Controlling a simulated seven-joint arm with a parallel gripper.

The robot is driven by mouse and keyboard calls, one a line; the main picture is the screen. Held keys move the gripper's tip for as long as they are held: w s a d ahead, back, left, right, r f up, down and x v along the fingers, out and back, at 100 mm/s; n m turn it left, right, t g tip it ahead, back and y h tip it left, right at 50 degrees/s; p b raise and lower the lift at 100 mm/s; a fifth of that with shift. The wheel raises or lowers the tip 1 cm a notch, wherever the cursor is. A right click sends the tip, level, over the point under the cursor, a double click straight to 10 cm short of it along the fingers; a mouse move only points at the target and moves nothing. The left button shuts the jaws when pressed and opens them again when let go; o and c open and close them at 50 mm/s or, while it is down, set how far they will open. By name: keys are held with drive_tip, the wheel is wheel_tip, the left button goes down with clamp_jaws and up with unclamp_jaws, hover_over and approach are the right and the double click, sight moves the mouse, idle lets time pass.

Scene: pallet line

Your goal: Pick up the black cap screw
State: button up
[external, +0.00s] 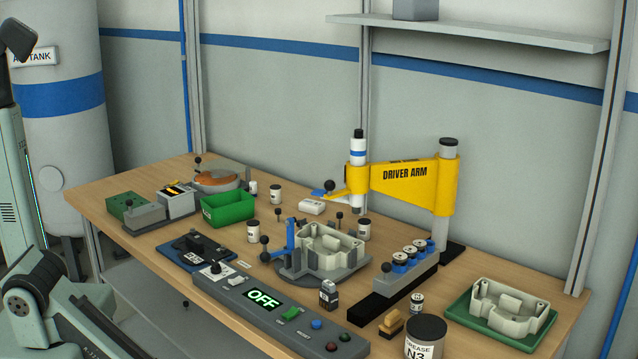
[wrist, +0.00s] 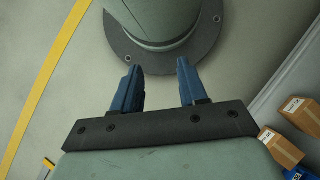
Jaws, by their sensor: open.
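The gripper itself is outside the external view; no screw shows in the wrist view.
The bench (external: 103,207) is crowded. A green bin (external: 228,210), a control box reading OFF (external: 262,299), a grease tin (external: 424,340) and a green tray (external: 463,307) stand around. Cartons (wrist: 301,112) lie at right in the wrist view.

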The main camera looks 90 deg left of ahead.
drive_tip(key=shift+o, duration=0.9)
